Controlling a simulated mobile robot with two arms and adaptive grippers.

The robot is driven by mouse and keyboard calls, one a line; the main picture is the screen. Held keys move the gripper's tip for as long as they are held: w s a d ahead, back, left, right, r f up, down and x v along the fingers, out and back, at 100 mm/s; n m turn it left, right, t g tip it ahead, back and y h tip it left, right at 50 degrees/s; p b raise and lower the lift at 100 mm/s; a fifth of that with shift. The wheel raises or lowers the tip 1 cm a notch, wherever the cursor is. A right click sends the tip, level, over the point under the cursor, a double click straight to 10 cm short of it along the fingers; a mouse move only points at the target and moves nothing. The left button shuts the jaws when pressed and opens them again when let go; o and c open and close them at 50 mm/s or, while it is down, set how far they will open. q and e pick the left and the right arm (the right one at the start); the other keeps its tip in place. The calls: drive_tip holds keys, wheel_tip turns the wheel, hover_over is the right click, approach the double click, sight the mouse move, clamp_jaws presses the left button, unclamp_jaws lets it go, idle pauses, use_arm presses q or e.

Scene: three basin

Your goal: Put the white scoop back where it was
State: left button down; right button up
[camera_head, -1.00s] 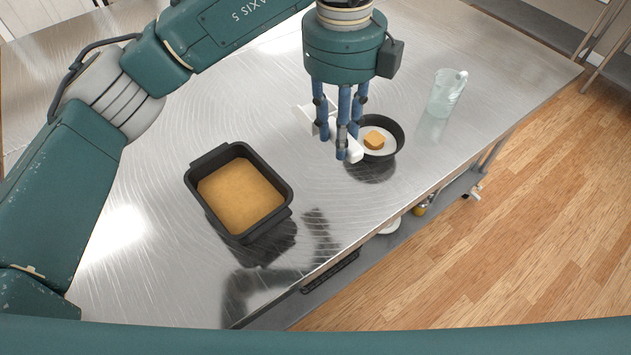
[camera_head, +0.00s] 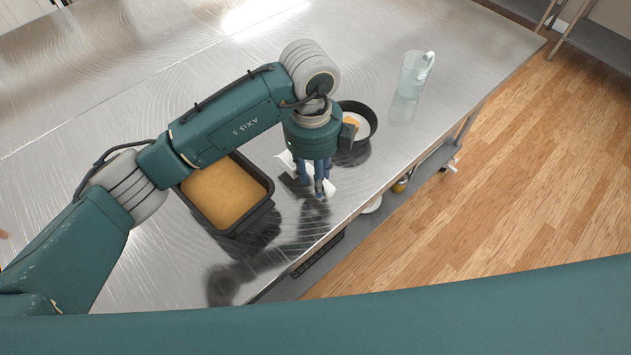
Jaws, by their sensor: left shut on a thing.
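The white scoop (camera_head: 286,162) is in my left gripper (camera_head: 317,188), between the black baking pan and the round pan. The fingers point down and are shut on the scoop, low over the metal table (camera_head: 390,160). The fingers and my arm hide part of the scoop. I cannot tell whether it touches the table. My right gripper is not in view.
A black baking pan (camera_head: 262,211) with a golden filling stands left, partly behind my arm. A round black pan (camera_head: 371,112) holds a white plate and a yellow piece. A clear pitcher (camera_head: 413,75) stands at the back right. The table's edge is close on the right.

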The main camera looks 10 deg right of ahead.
use_arm(q)
wheel_tip(320, 180, down, 3)
drive_tip(key=shift+f+p, duration=0.2)
drive_tip(key=shift+p, duration=0.25)
drive_tip(key=shift+f, duration=0.1)
drive_tip(key=shift+f, duration=0.2)
drive_tip(key=c, duration=1.3)
unclamp_jaws()
drive_tip(key=shift+r, duration=0.15)
